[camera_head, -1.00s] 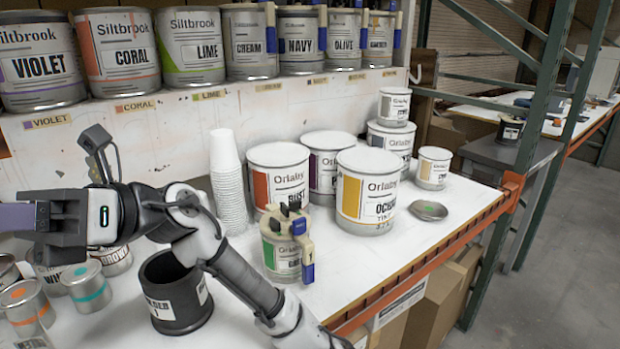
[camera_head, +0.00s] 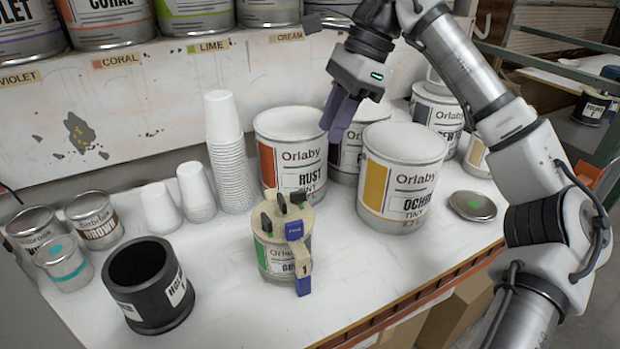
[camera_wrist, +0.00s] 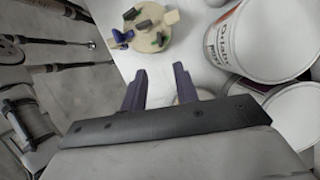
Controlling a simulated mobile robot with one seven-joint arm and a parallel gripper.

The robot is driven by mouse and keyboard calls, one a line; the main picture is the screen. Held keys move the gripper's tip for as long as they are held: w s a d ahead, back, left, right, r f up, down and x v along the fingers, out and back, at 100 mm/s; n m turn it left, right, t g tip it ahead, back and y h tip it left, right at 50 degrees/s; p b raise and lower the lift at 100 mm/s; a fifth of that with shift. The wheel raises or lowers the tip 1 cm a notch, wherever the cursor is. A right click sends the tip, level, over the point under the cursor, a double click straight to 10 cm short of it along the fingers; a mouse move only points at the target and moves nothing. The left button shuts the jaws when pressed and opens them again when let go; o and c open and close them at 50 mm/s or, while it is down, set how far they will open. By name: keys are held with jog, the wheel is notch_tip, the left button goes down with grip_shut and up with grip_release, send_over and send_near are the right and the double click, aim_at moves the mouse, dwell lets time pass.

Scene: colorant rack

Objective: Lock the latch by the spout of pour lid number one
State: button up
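The pour lid (camera_head: 278,218) is a round tan lid on a small can with a green label (camera_head: 271,258). Its handle (camera_head: 303,268) hangs at the front, bears a 1 and has a blue piece (camera_head: 294,230) at its top. Dark latches (camera_head: 281,204) stand up from the lid. In the wrist view the lid (camera_wrist: 150,40) is beyond my fingers, with a tan spout-like stub (camera_wrist: 172,16) at its right. The latch by that stub cannot be told clearly locked or unlocked. My gripper (camera_head: 334,130) is open and empty, up and right of the lid; its fingers (camera_wrist: 160,74) are apart.
The RUST can (camera_head: 290,140) and OCHRE can (camera_head: 402,170) stand close behind and right of the lid. Stacked white cups (camera_head: 231,160) are behind left. A black holder (camera_head: 150,285) stands front left. A loose round lid (camera_head: 473,206) lies right. The table's front edge is close.

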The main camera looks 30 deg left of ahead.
aim_at(301, 191)
jog(key=p+x, duration=0.1)
jog(key=x, duration=1.1)
jog(key=shift+s+a+f+p, duration=0.15)
jog(key=shift+f+p, duration=0.1)
jog(key=shift+p, duration=0.1)
grip_shut()
